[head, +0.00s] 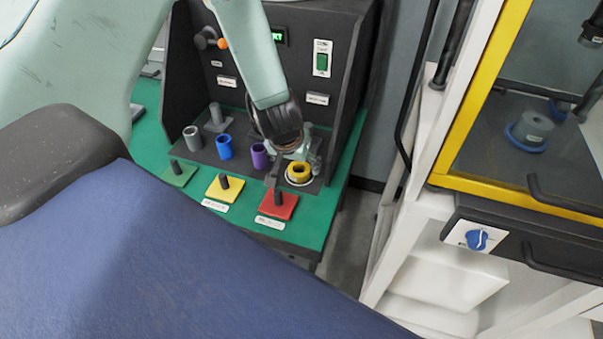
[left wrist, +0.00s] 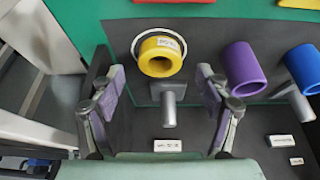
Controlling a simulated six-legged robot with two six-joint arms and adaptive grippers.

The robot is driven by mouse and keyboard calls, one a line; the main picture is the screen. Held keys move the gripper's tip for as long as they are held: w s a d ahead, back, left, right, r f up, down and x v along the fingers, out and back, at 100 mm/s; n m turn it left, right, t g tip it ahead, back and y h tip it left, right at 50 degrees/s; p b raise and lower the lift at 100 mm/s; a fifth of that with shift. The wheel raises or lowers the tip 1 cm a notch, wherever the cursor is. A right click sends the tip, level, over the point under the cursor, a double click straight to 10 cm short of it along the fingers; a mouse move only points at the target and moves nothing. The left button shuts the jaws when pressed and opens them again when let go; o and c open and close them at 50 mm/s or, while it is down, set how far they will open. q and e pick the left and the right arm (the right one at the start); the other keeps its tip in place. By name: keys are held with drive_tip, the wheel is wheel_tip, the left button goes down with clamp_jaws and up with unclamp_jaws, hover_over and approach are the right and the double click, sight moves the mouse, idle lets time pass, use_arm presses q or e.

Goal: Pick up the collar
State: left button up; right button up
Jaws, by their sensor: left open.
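A yellow collar (head: 299,172) with a small white label stands on a round white-rimmed seat at the right end of a row on the dark plate. It also shows in the left wrist view (left wrist: 160,54), just beyond the fingertips and roughly centred between them. My left gripper (head: 294,158) is over it, open and empty, its two fingers (left wrist: 160,82) spread to either side. A purple collar (head: 259,155), a blue collar (head: 224,147) and a grey collar (head: 193,138) stand in the same row. My right gripper is not in view.
Red (head: 278,205), yellow (head: 224,188) and green (head: 179,174) plates with dark pegs lie in front on the green mat (head: 315,222). A grey post (left wrist: 169,108) stands close beside the yellow collar. A black panel (head: 340,95) rises behind. A yellow-framed cabinet (head: 455,110) stands right.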

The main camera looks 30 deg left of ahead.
sight(300, 172)
use_arm(q)
drive_tip(key=x, duration=0.2)
drive_tip(key=shift+w+f+b, duration=0.25)
drive_tip(key=shift+f+b, duration=0.1)
drive_tip(key=shift+f, duration=0.05)
drive_tip(key=shift+w+f, duration=0.1)
drive_tip(key=shift+f, duration=0.1)
drive_tip(key=shift+a+r, duration=0.1)
drive_tip(key=shift+a, duration=0.1)
drive_tip(key=shift+d+r, duration=0.1)
drive_tip(key=shift+d, duration=0.1)
drive_tip(key=shift+c, duration=1)
drive_tip(key=c, duration=0.4)
drive_tip(key=shift+a, duration=0.1)
drive_tip(key=c, duration=0.9)
clamp_jaws()
